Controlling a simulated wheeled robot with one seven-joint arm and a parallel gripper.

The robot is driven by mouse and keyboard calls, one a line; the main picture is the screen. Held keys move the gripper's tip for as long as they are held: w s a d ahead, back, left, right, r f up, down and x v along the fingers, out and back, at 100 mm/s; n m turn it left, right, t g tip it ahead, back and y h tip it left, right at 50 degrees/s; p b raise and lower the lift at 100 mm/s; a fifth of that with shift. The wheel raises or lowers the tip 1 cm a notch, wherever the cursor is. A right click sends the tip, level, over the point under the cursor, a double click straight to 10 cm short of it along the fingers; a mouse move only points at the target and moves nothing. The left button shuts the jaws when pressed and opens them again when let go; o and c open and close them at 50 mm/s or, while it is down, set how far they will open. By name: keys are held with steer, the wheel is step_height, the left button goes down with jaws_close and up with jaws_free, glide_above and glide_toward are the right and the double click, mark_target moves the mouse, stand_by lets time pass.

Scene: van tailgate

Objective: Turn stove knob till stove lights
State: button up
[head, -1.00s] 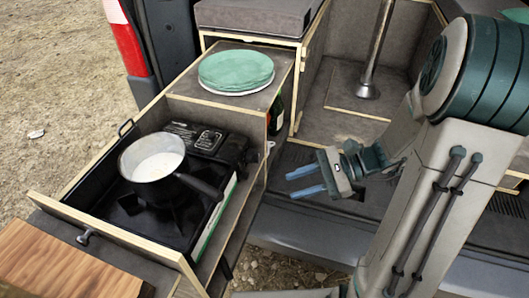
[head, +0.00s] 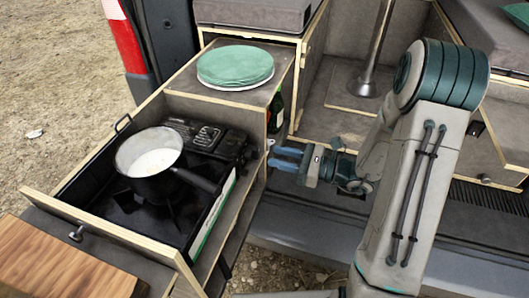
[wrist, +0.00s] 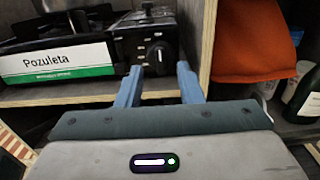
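The black camping stove (head: 165,195) sits in the pulled-out drawer, with a white pot (head: 150,160) with a dark handle on it. The stove also shows in the wrist view (wrist: 60,35), with a white and green label. Its black round knob (wrist: 159,53) is on the front panel, with a pale pointer mark. My gripper (head: 287,157) is to the right of the drawer in the head view, pointing left toward the stove. In the wrist view its two blue fingers (wrist: 158,83) are apart and empty, one at each side below the knob, not visibly touching it. No flame is visible.
A wooden upright (wrist: 208,40) stands right of the knob. An orange cloth (wrist: 252,40) and bottles (wrist: 303,92) are beyond it. A wooden board (head: 60,265) lies at front left.

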mark_target(253, 153)
steer(key=shift+x, duration=2.35)
jaws_close()
